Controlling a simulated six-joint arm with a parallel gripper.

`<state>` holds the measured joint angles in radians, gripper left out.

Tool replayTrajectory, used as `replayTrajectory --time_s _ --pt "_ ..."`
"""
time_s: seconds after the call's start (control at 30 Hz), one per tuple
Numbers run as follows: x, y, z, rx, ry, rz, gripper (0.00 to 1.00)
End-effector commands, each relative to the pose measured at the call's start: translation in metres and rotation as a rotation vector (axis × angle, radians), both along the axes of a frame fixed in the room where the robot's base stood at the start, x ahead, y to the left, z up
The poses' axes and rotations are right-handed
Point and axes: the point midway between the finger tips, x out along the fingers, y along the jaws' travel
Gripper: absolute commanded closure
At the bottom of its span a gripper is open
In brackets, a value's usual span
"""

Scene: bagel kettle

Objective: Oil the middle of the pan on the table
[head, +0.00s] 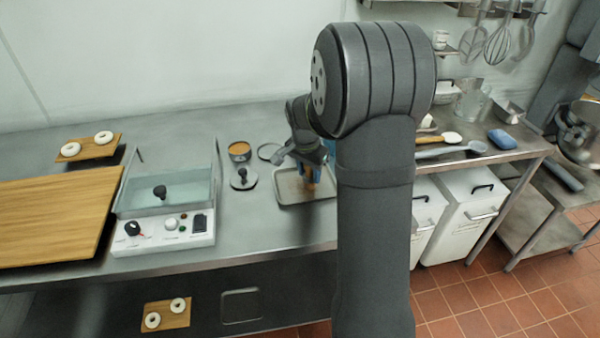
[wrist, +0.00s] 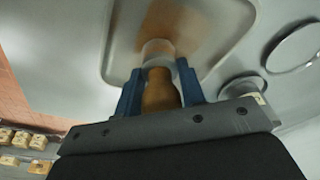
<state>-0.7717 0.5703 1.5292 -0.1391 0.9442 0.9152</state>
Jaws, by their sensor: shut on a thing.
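The pan (head: 283,198) is a shallow grey rectangular tray on the steel table, partly hidden behind my arm in the head view. It fills the top of the wrist view (wrist: 118,62), with a brownish area (wrist: 200,22) on its floor. My gripper (head: 312,172) is over the pan, its blue fingers shut on the wooden handle of a brush (wrist: 160,92). The brush has a pale collar and points toward the pan floor. Its brown part also shows below the fingers in the head view (head: 309,184). I cannot tell whether the bristles touch the pan.
A small bowl with orange-brown contents (head: 240,149), a round ring-like item (head: 269,152) and a black-knobbed lid (head: 244,179) stand left of the pan. Utensils (head: 450,150) lie to the right.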

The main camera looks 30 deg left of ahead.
Motion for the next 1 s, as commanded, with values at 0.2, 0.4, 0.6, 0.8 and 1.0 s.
replayTrajectory --time_s 0.2,0.4,0.6,0.8,1.0 --pt "0.015 -0.014 0.0 0.0 0.0 -0.001 0.87" --pt "0.028 -0.027 0.0 0.0 -0.001 -0.001 0.87" --pt "0.02 -0.019 0.0 0.0 0.0 0.003 0.87" --pt "0.006 -0.006 0.0 0.0 0.001 0.003 0.87" --pt "-0.007 0.006 0.0 0.0 0.001 0.003 0.87"
